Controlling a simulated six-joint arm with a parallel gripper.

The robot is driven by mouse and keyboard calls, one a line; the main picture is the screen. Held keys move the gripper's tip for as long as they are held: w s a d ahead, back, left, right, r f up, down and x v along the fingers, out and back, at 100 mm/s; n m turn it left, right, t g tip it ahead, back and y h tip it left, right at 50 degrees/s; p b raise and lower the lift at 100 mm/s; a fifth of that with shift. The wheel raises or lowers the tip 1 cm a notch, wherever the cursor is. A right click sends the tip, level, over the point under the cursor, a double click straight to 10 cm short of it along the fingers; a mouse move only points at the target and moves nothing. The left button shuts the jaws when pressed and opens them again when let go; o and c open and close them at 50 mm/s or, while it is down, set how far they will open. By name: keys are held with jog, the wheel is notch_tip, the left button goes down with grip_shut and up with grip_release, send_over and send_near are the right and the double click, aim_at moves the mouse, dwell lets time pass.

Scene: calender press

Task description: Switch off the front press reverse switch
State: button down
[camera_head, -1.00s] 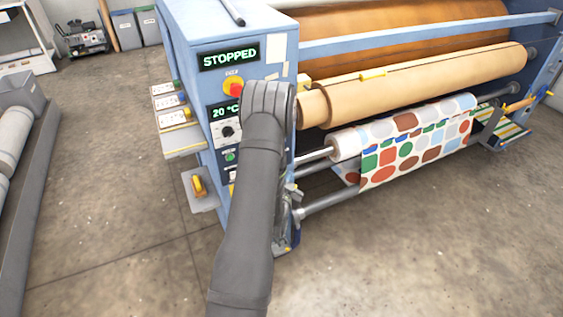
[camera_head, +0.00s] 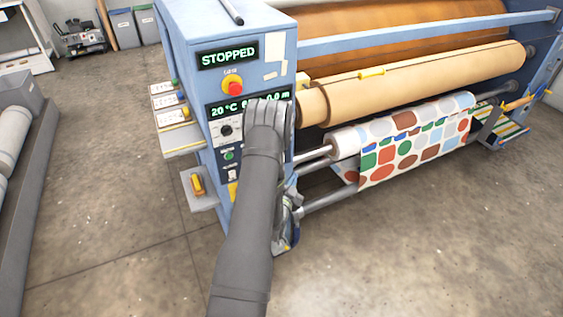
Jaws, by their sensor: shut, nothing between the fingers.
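The blue press cabinet (camera_head: 182,62) stands at the upper middle, its control panel facing me. The panel has a display reading STOPPED (camera_head: 228,54), a red stop button (camera_head: 233,86) on yellow, a black knob (camera_head: 225,130), a green button (camera_head: 228,155) and a small white switch (camera_head: 232,174). I cannot read which control is the reverse switch; my grey arm covers the panel's lower right part. My gripper cannot be made out: the arm's bend is in front of the panel, and the part beyond it is mostly hidden behind the arm.
Rollers with brown material (camera_head: 420,82) and patterned fabric (camera_head: 415,140) extend right from the cabinet. A side shelf with small switch boxes (camera_head: 170,118) and a lower bracket with a yellow part (camera_head: 197,184) jut out left.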

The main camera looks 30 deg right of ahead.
jog(key=w+f, duration=0.1)
jog(key=w, duration=0.6)
jog(key=shift+w, duration=0.25)
dwell(1.8)
jog(key=shift+w, duration=0.35)
jog(key=shift+w+f, duration=0.1)
jog(key=shift+w, duration=0.25)
dwell(0.5)
jog(key=shift+s, duration=0.15)
jog(key=shift+s, duration=0.6)
jog(key=shift+s+r, duration=0.25)
jog(key=shift+s, duration=1)
jog(key=shift+s+r, duration=0.2)
jog(key=shift+s, duration=1.05)
jog(key=shift+w, duration=0.1)
